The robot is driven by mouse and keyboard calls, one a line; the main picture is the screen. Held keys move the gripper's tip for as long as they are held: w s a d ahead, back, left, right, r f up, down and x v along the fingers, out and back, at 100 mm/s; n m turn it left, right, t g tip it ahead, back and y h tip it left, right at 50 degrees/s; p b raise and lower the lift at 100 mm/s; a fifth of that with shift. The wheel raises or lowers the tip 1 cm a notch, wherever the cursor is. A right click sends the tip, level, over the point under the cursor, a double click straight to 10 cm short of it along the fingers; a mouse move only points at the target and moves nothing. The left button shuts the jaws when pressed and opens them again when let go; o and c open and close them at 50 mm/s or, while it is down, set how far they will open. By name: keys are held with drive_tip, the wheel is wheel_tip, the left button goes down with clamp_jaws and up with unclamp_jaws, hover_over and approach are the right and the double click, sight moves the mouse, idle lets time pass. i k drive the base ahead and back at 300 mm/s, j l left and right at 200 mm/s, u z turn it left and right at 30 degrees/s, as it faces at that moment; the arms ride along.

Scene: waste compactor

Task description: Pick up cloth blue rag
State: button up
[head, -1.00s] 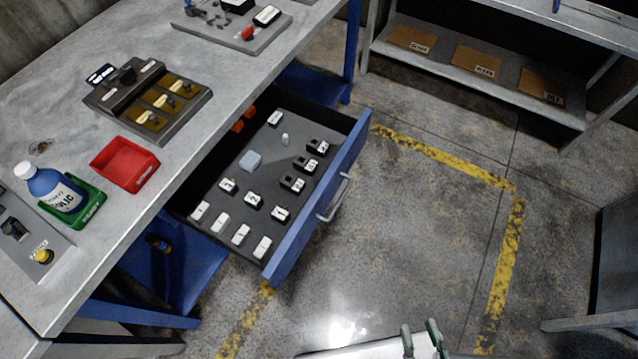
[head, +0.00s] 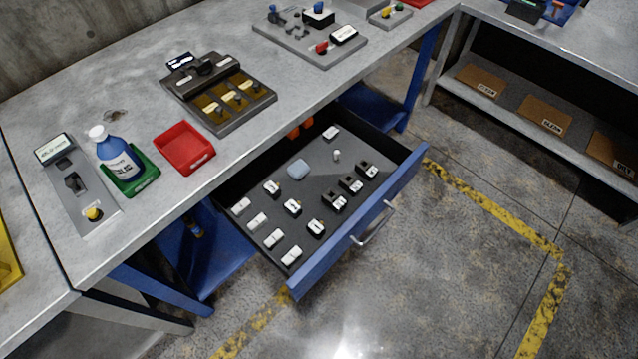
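My gripper is not in view now.
The grey workbench (head: 120,75) carries a red bin (head: 185,147), a blue bottle (head: 116,152) in a green tray (head: 138,184), and dark fixtures. A shelf with cardboard pieces (head: 545,115) stands at the right. The floor before the drawer is clear, with yellow-black markings.

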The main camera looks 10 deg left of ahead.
sight(299, 169)
drive_tip(key=i+j+u, duration=0.1)
drive_tip(key=j, duration=0.3)
drive_tip(key=i+j+u, duration=0.15)
drive_tip(key=j, duration=0.25)
drive_tip(key=i+j+u, duration=0.1)
drive_tip(key=i+j, duration=0.2)
drive_tip(key=i+j+u, duration=0.1)
drive_tip(key=j, duration=0.3)
drive_tip(key=i, duration=0.1)
